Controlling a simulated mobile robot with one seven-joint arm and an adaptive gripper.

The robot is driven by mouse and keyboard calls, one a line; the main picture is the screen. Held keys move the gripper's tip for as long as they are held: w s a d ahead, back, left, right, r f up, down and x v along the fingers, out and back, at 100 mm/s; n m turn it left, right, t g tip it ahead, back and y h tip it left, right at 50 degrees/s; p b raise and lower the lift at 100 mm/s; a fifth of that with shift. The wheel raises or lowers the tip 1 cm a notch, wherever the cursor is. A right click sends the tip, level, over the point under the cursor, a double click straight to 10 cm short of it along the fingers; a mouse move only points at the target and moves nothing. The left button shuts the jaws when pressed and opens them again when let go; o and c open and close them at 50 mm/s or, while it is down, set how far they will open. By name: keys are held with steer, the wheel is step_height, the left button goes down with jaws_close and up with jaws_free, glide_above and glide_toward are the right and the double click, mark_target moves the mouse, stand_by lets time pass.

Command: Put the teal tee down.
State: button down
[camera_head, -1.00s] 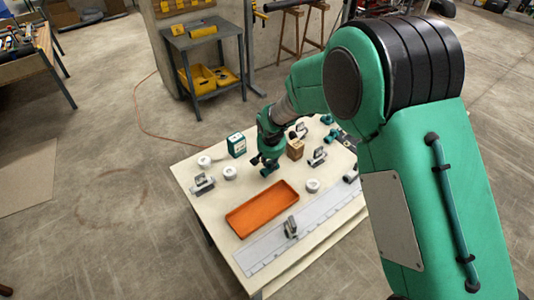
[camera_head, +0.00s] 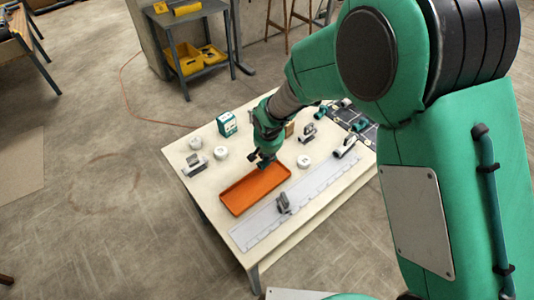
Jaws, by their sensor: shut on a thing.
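White rolls (camera_head: 221,153), a teal-and-white box (camera_head: 227,124), a grey clamp (camera_head: 195,163) and a brown block (camera_head: 289,130) stand around. A ruled strip (camera_head: 262,222) carries another clamp (camera_head: 283,203). A dark mat (camera_head: 369,131) with teal fittings lies at right. The tray looks empty.

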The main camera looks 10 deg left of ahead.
stand_by(0.4)
steer(key=s+a+r+n+b, duration=0.1)
steer(key=s+r+n, duration=0.2)
steer(key=s+r, duration=0.2)
steer(key=shift+s+r+n+g+y, duration=0.35)
steer(key=shift+s+n+g+y, duration=0.05)
stand_by(0.4)
steer(key=b, duration=0.2)
glide_above(263, 184)
steer(key=shift+s+d+x, duration=0.1)
steer(key=shift+s+x, duration=0.05)
steer(key=shift+x, duration=0.65)
steer(key=shift+s+d+x, duration=0.1)
steer(key=shift+x, duration=0.75)
steer(key=shift+s+d+x, duration=0.1)
steer(key=shift+s+x, duration=0.05)
steer(key=shift+x, duration=0.65)
steer(key=shift+f, duration=0.15)
steer(key=shift+s+d+b+x, duration=0.1)
steer(key=shift+s+b+x, duration=0.05)
steer(key=shift+x, duration=0.65)
steer(key=shift+s+d+b+x, duration=0.1)
steer(key=shift+s+b+x, duration=0.1)
steer(key=shift+x, duration=0.65)
steer(key=shift+s+d+b+x, duration=0.1)
steer(key=shift+s+b+x, duration=0.05)
steer(key=shift+x, duration=0.65)
steer(key=shift+f, duration=0.2)
